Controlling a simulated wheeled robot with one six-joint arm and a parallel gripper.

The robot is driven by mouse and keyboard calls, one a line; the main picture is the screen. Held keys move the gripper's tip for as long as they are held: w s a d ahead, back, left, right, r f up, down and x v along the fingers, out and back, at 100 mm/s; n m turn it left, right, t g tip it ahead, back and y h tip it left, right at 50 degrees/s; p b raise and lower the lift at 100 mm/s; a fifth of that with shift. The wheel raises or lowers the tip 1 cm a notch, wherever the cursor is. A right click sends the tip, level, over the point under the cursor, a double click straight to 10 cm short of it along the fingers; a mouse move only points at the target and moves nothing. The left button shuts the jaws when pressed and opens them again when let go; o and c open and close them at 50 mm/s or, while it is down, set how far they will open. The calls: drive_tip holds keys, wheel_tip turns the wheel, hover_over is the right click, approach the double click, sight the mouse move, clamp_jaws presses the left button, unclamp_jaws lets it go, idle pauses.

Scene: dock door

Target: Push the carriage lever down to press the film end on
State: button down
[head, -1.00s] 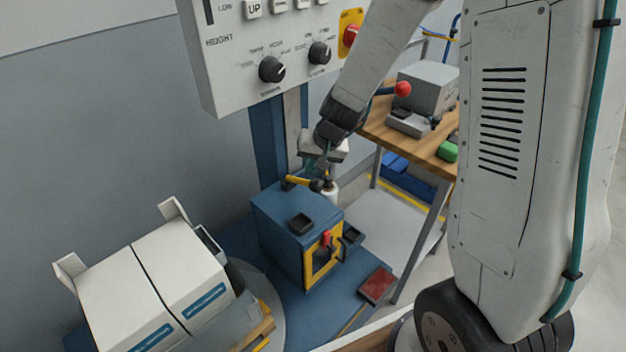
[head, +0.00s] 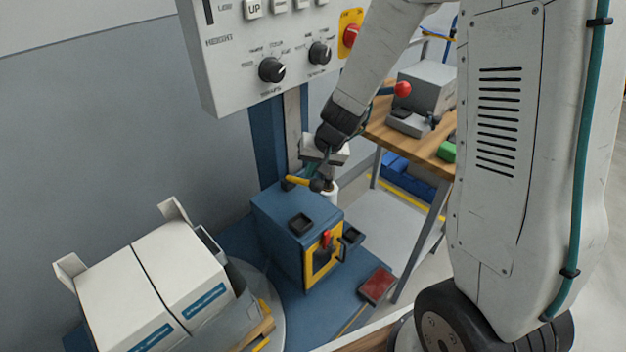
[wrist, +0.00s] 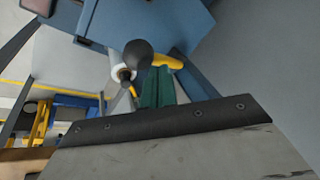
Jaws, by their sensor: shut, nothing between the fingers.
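The carriage lever (head: 300,181) is a short yellow bar with a round black knob (head: 317,185), above the blue carriage box (head: 285,213). In the wrist view the lever (wrist: 168,61) and its knob (wrist: 138,57) show just beyond the fingers. My gripper (head: 320,176) is shut and empty, directly above the knob, pointing down; its green fingers (wrist: 156,84) also show in the wrist view. Whether the fingertips touch the knob I cannot tell. A white film roll (head: 332,190) stands right behind the knob. The film end is not distinguishable.
White boxes (head: 150,280) on a turntable stand at the left. A control panel (head: 270,50) hangs above, near my arm. A wooden workbench (head: 425,145) with a grey machine is at the right. A red pedal (head: 377,284) lies on the blue base.

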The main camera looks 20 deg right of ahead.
sight(317, 181)
drive_tip(key=shift+s+d+f, duration=0.1)
drive_tip(key=shift+s+f, duration=0.15)
drive_tip(key=shift+f, duration=0.35)
drive_tip(key=shift+s+d+f, duration=0.1)
drive_tip(key=shift+s+f, duration=0.15)
drive_tip(key=shift+f, duration=0.4)
drive_tip(key=shift+s+d+f, duration=0.1)
drive_tip(key=shift+s+f, duration=0.15)
drive_tip(key=shift+f, duration=0.35)
idle(1.8)
drive_tip(key=shift+r, duration=0.1)
idle(0.4)
drive_tip(key=shift+w+a+r, duration=0.1)
drive_tip(key=shift+w+r, duration=0.2)
drive_tip(key=shift+r, duration=0.4)
drive_tip(key=shift+w+a+r, duration=0.15)
drive_tip(key=shift+w+r, duration=0.2)
drive_tip(key=shift+r, duration=0.4)
drive_tip(key=shift+w+a+r, duration=0.1)
drive_tip(key=shift+w+r, duration=0.2)
drive_tip(key=shift+r, duration=0.4)
drive_tip(key=r, duration=0.1)
drive_tip(key=w+r, duration=0.1)
drive_tip(key=r, duration=0.2)
drive_tip(key=shift+w+a+r, duration=0.3)
drive_tip(key=shift+w+a, duration=0.1)
